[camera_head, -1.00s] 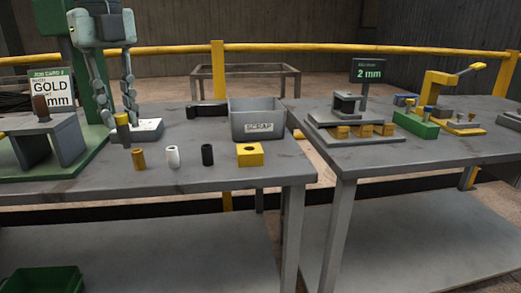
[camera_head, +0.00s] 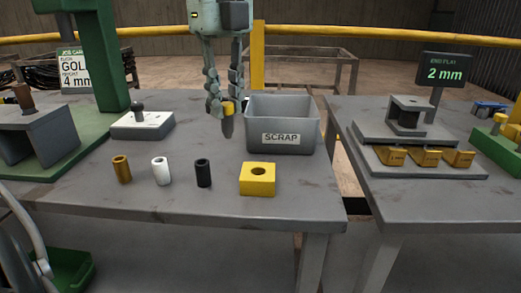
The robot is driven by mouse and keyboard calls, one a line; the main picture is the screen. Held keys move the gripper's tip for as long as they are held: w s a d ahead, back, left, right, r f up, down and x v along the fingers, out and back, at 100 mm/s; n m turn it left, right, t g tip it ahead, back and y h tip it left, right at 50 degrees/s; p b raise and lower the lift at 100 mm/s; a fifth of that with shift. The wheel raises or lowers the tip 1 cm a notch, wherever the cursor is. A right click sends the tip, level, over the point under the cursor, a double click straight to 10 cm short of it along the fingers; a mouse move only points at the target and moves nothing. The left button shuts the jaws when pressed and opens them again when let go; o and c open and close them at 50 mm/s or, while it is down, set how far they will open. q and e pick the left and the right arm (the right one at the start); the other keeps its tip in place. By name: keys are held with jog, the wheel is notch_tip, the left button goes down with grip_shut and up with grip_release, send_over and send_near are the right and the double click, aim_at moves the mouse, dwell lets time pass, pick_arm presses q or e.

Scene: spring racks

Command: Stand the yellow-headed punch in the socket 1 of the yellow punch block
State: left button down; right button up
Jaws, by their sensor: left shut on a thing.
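The yellow-headed punch (camera_head: 228,120) is held upright in my left gripper (camera_head: 225,105), its yellow head between the fingers and its dark grey shank hanging below. My left gripper is shut on it, in front of the scrap bin's left side. The yellow punch block (camera_head: 257,187) sits on the table near the front edge, nearer to the camera and a little right of the punch. One round socket opens in its top and looks empty. The punch is apart from the block. My right gripper is not in view.
The grey scrap bin (camera_head: 284,131) stands behind the block. A gold sleeve (camera_head: 122,170), a white sleeve (camera_head: 161,171) and a black sleeve (camera_head: 203,173) stand left of the block. A white block (camera_head: 133,126) holds a black-knobbed piece. A green press (camera_head: 93,60) stands farther left.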

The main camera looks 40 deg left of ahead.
pick_arm(q)
jog(key=d+f, duration=0.4)
jog(key=f, duration=0.1)
jog(key=d+f, duration=0.2)
jog(key=shift+w+f+p, duration=0.3)
jog(key=shift+w, duration=0.1)
jog(key=shift+f, duration=0.1)
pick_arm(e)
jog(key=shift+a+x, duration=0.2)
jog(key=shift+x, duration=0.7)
